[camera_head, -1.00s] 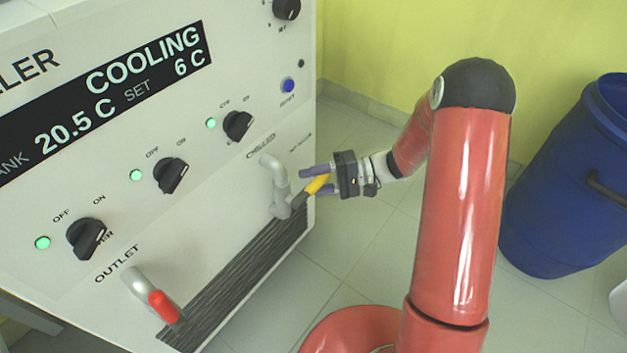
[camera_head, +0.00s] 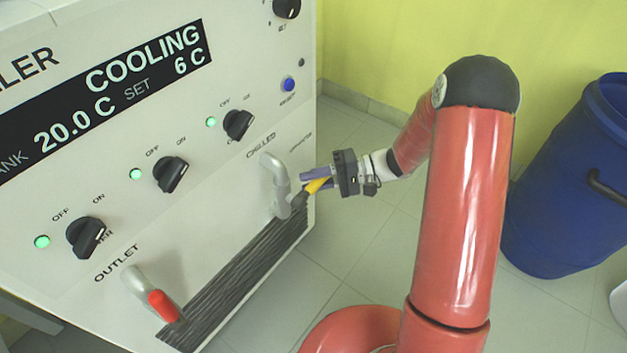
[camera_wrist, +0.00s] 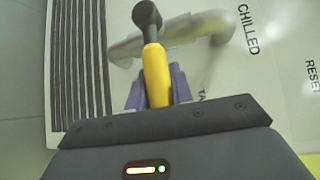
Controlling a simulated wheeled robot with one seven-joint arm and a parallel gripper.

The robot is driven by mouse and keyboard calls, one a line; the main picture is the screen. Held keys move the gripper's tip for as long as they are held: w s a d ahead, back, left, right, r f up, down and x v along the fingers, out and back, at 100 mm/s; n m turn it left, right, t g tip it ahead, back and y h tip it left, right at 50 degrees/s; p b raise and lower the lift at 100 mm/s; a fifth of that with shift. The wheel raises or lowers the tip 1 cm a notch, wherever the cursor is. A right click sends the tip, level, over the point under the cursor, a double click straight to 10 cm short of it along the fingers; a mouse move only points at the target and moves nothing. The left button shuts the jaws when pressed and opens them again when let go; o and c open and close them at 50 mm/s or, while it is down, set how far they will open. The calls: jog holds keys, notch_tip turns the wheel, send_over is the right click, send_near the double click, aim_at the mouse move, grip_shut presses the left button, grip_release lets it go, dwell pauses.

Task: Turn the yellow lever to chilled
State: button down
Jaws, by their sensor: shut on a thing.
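The yellow lever (camera_head: 317,186) sits on a grey pipe valve (camera_head: 278,185) at the right side of the chiller's front panel. In the wrist view the yellow lever (camera_wrist: 156,75) points from its dark pivot straight back between my fingers. My gripper (camera_head: 318,180) is shut on the lever, one purple finger on each side of it. In the wrist view the printed word CHILLED (camera_wrist: 248,30) lies to the right of the lever. A second label near the fingers is mostly hidden.
A red-handled outlet valve (camera_head: 160,303) juts out lower left on the chiller (camera_head: 225,165). Black knobs with green lights line the panel, and the display reads COOLING, 20.0 C, set 6 C. A blue barrel (camera_head: 560,190) stands at the right. Floor between is clear.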

jog(key=shift+s+a+r+n+t+h+b, duration=0.15)
jog(key=shift+r+n+t+h+b, duration=0.35)
jog(key=shift+r+n+h+b, duration=0.5)
jog(key=shift+s+a+r+n+t+h+b, duration=0.2)
jog(key=shift+r+n+t+h+b, duration=0.35)
jog(key=shift+b, duration=0.45)
jog(key=shift+s+a+r+n+t+h+b, duration=0.1)
jog(key=shift+s+r+n+t+h+b, duration=0.2)
jog(key=shift+r+h+b, duration=0.45)
jog(key=shift+f, duration=0.2)
jog(key=c, duration=1.2)
grip_release()
jog(key=shift+c, duration=0.2)
jog(key=v, duration=0.8)
jog(key=shift+p, duration=0.3)
jog(key=shift+c, duration=0.3)
